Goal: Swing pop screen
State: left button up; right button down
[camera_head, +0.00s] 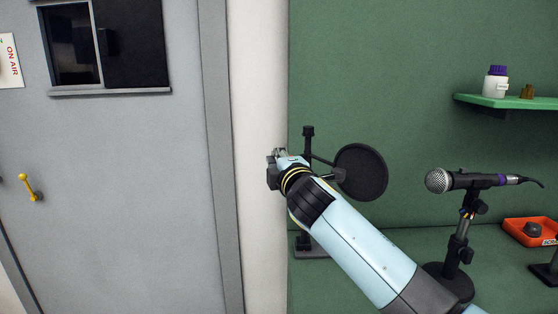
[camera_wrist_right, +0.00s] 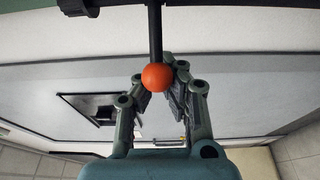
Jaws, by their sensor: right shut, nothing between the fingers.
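The pop screen (camera_head: 361,172) is a round black disc on a thin arm from a black upright stand (camera_head: 308,140), left of the microphone (camera_head: 452,181). The microphone is silver and black on its own stand. My right gripper (camera_head: 276,158) is at the left of the pop screen stand, beside the white door-side wall. In the right wrist view, an orange ball (camera_wrist_right: 157,78) on a black rod overlaps my right gripper (camera_wrist_right: 158,82). The gripper is shut with nothing held; I cannot tell if it touches the ball. My forearm hides part of the stand. My left gripper is not in view.
A grey door with a window (camera_head: 70,45) and a yellow handle (camera_head: 28,187) is at the left. A green shelf (camera_head: 505,102) holds a white bottle (camera_head: 496,83). An orange tray (camera_head: 530,232) lies at the right on the green surface.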

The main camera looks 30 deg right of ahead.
jog(key=shift+w+a, duration=0.15)
jog(key=shift+w, duration=0.75)
jog(key=c, duration=1.6)
grip_release()
jog(key=shift+o, duration=0.2)
jog(key=shift+s, duration=0.15)
jog(key=v, duration=1.2)
